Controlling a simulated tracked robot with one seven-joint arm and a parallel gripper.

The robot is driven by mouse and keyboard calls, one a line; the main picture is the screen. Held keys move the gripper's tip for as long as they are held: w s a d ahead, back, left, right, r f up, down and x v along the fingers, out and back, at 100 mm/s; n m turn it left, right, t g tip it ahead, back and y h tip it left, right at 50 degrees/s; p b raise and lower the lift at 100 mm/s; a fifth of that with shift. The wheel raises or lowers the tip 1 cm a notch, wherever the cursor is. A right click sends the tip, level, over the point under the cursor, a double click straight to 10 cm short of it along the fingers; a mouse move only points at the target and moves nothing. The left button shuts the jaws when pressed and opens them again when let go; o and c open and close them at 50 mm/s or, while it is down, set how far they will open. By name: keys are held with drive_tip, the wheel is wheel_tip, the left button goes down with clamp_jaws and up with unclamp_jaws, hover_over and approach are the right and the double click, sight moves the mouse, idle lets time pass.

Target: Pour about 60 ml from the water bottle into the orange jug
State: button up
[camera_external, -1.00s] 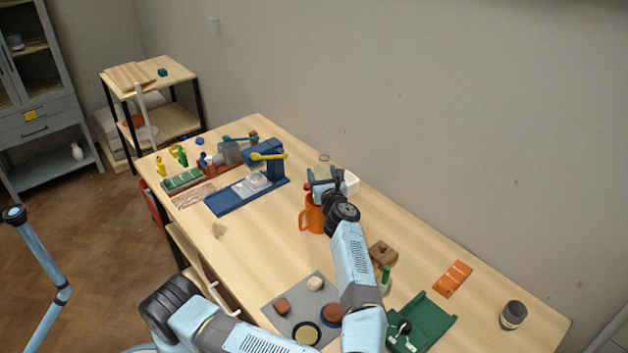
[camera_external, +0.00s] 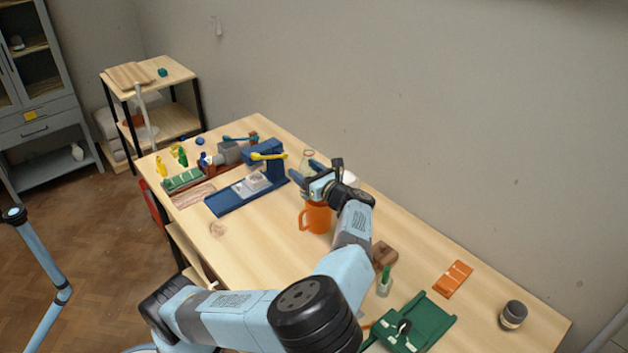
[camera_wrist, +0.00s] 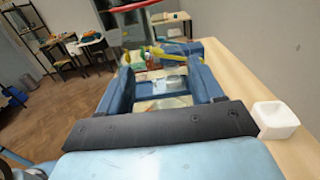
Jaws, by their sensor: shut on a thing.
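The orange jug (camera_external: 316,218) stands upright on the table, its handle to the left. My gripper (camera_external: 305,173) is just above and behind the jug in the external view, shut on the clear water bottle (camera_external: 308,159). The bottle's reddish-brown rim shows above the fingers, and it looks close to upright. In the wrist view my gripper (camera_wrist: 157,82) has its blue fingers either side of the see-through bottle (camera_wrist: 128,20), with the red rim at the top edge. The water level cannot be made out. The jug is not visible in the wrist view.
A white container (camera_external: 350,179) stands behind my gripper. A blue press-like stand (camera_external: 245,195) with a yellow lever is to the left. A brown block (camera_external: 384,256), a green-topped vial (camera_external: 384,281), a green tray (camera_external: 430,320) and a grey cup (camera_external: 513,315) are nearer. Bare table lies left of the jug.

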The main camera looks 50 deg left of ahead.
sight(309, 172)
drive_tip(key=s+r+g, duration=0.1)
drive_tip(key=s+d+r+n+g, duration=0.1)
drive_tip(key=shift+r+n+g, duration=0.3)
wheel_tip(309, 172, down, 12)
drive_tip(key=s+d+n+g, duration=0.1)
drive_tip(key=shift+s+r+g, duration=0.15)
drive_tip(key=shift+s+g, duration=0.1)
drive_tip(key=shift+g, duration=0.05)
idle(0.5)
